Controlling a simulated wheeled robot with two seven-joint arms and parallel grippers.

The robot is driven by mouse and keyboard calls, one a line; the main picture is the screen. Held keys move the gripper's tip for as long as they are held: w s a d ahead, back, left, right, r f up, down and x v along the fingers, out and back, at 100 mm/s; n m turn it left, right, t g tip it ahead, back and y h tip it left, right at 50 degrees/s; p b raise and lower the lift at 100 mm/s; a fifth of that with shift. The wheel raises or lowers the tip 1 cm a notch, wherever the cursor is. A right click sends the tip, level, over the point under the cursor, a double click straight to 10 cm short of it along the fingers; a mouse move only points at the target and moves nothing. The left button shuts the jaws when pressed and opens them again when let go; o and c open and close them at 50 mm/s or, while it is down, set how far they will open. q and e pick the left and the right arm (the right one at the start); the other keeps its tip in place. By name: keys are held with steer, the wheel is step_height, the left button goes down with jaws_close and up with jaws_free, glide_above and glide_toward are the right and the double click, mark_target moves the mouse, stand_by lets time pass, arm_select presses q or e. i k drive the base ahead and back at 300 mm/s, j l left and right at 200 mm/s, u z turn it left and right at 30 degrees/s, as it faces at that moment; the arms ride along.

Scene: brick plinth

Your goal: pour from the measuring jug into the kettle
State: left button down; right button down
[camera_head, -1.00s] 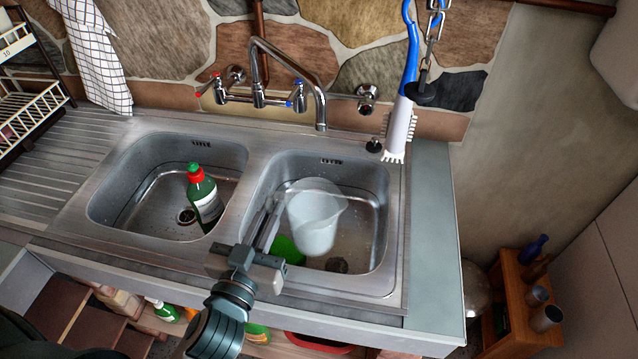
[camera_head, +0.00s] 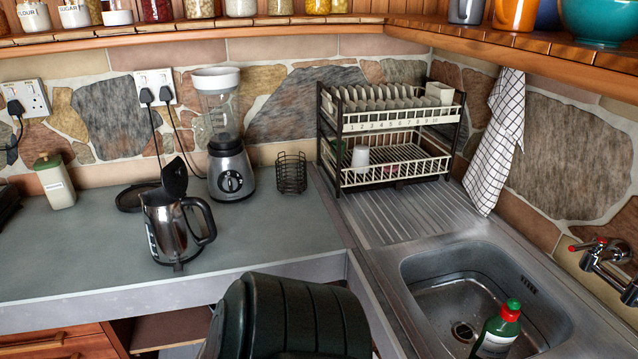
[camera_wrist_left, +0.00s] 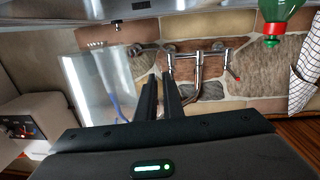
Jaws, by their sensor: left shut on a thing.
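The kettle (camera_head: 168,228), shiny metal with a dark handle, stands upright on the grey worktop at the left of the head view. Its dark lid (camera_head: 174,180) is raised open. The measuring jug (camera_wrist_left: 82,85), pale and see-through, shows only in the left wrist view, left of my fingers. My left gripper (camera_wrist_left: 162,82) is shut on the jug, apparently at its handle side, which the fingers partly hide. The jug and gripper are outside the head view. I cannot tell how much is in the jug. My right gripper is not in view.
A blender (camera_head: 228,150) and a wire basket (camera_head: 291,173) stand right of the kettle. A round dark base (camera_head: 137,196) lies behind it. The dish rack (camera_head: 390,140) stands by the sink (camera_head: 478,280), which holds a green bottle (camera_head: 497,335). The worktop between kettle and drainer is clear.

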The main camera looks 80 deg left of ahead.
mark_target(173, 233)
steer(key=k+j+u, duration=0.1)
steer(key=k+j, duration=0.25)
steer(key=k+u, duration=0.1)
steer(key=u, duration=2.95)
